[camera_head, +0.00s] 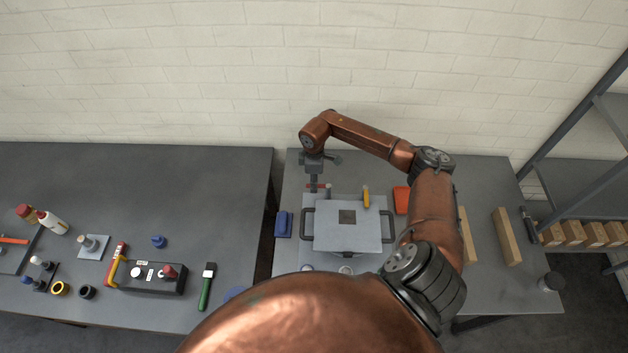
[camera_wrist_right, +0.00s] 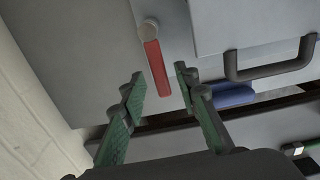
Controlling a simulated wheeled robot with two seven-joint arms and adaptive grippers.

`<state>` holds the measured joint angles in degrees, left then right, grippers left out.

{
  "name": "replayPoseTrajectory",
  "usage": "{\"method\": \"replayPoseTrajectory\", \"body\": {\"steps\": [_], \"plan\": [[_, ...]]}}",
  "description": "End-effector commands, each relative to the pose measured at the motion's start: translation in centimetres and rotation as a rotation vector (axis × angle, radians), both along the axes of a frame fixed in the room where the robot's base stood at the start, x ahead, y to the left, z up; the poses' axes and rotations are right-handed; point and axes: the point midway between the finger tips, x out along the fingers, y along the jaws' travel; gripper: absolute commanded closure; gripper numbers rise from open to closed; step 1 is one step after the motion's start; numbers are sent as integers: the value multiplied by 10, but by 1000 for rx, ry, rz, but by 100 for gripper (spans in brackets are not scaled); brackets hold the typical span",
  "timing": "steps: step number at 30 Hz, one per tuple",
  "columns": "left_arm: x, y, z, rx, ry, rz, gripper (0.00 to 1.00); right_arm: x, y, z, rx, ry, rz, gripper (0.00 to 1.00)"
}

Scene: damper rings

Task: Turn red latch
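The red latch (camera_wrist_right: 157,67) is a flat bar on a round grey pivot (camera_wrist_right: 148,31) in the right wrist view. In the head view it is mostly hidden by my right gripper (camera_head: 315,186), at the back left of the grey plate. In the wrist view, the open right gripper (camera_wrist_right: 160,76) has its two green-padded fingers on either side of the latch's free end. There are visible gaps on both sides, and I cannot tell the depth between fingertips and latch. My left gripper is not in view.
A grey lid (camera_head: 330,235) with dark side handles lies on the plate, a yellow latch (camera_head: 366,197) behind it. A blue block (camera_head: 283,224) is to the left and an orange-red bin (camera_head: 401,200) to the right. Wooden blocks (camera_head: 507,236) lie farther right. A brick wall stands behind.

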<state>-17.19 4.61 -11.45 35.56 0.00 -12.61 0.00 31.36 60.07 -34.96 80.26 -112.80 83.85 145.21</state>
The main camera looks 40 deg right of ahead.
Motion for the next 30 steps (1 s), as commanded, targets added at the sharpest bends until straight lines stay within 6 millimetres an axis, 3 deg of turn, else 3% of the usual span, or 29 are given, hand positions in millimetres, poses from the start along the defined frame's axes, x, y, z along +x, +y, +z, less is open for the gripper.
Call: {"method": "replayPoseTrajectory", "body": {"steps": [30], "plan": [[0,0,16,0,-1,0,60,-1,-1,21,-2,1,2,68]]}}
